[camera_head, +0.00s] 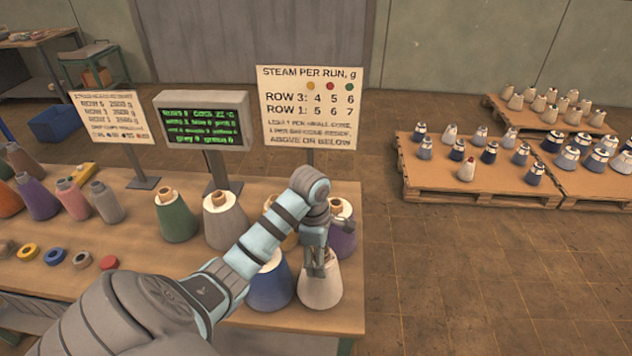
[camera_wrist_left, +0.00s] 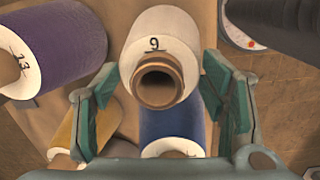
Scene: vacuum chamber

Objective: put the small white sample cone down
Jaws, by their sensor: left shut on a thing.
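My left gripper (camera_head: 318,266) is over the front right part of the wooden table, pointing down. It is shut on the small white sample cone (camera_head: 321,290), at its top end. In the left wrist view the cone (camera_wrist_left: 163,22) has a brown tube end and a black 9, and sits between the two green-padded fingers (camera_wrist_left: 165,105). The cone looks upright. I cannot tell if its base touches the table. My right gripper is in neither view.
A blue cone (camera_head: 270,290) stands close left of the held cone, and a purple cone (camera_head: 343,240) just behind it. Signs and a screen (camera_head: 203,125) stand behind. Pallets of cones (camera_head: 480,190) are on the floor at right.

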